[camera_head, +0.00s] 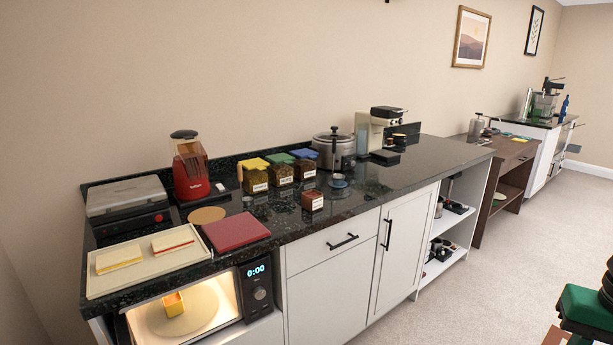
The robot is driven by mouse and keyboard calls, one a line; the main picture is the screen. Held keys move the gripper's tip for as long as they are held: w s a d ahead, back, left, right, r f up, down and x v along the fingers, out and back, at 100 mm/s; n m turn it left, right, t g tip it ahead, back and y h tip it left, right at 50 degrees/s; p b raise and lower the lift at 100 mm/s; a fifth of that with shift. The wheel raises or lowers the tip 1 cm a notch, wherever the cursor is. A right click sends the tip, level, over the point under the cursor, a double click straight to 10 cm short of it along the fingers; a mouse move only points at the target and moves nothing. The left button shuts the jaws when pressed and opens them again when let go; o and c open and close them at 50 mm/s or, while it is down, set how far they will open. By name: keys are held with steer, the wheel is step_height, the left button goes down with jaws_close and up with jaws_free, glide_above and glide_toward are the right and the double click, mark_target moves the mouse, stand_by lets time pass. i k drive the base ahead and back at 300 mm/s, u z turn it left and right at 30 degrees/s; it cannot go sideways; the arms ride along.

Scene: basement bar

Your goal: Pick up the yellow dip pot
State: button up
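A small yellow pot (174,303), square and open at the top with an orange-brown inside, is the likely yellow dip pot. It sits upright on the pale round turntable (203,309) inside a lit microwave (259,292) under the counter at the lower left. The microwave display reads 0:00. I cannot tell whether a clear door covers the front. My gripper is not in view.
Above the microwave, a cream tray (140,277) with two sandwich-like blocks and a dark red board (236,231) lie on the black counter (345,209). Lidded jars (280,175), a red appliance (190,168) and a cooker (334,150) stand behind.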

mark_target(174, 304)
steer(key=u, duration=1.25)
